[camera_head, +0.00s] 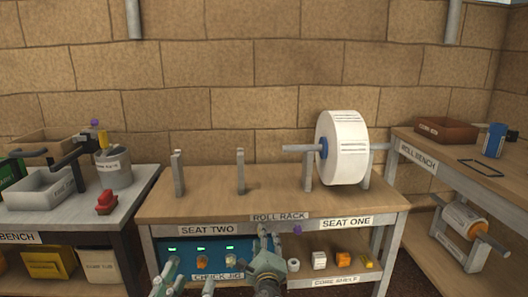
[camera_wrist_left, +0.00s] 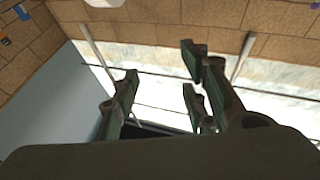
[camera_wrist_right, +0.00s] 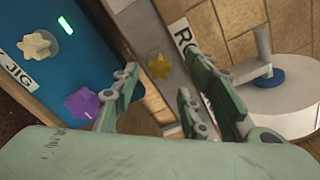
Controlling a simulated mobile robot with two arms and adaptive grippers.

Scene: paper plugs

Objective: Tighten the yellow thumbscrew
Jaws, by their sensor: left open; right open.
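The yellow thumbscrew (camera_wrist_right: 159,66), a star-shaped knob, shows in the right wrist view between my right fingertips, beside the rack's front rail. I cannot tell its distance from them. I cannot make it out in the head view. My right gripper (camera_head: 269,240) is open at the front of the rack, below the roll rack label; its fingers also show in the right wrist view (camera_wrist_right: 158,82). My left gripper (camera_head: 187,278) is open and empty, low in front of the chuck jig. In the left wrist view (camera_wrist_left: 160,78), nothing is between its fingers.
A purple star knob (camera_wrist_right: 81,103) and a cream one (camera_wrist_right: 37,45) are near the yellow one. The blue chuck jig (camera_head: 187,246) has green lights. A white roll (camera_head: 344,148) hangs at seat one. Small items, including a white block (camera_head: 319,260), stand on the core shelf.

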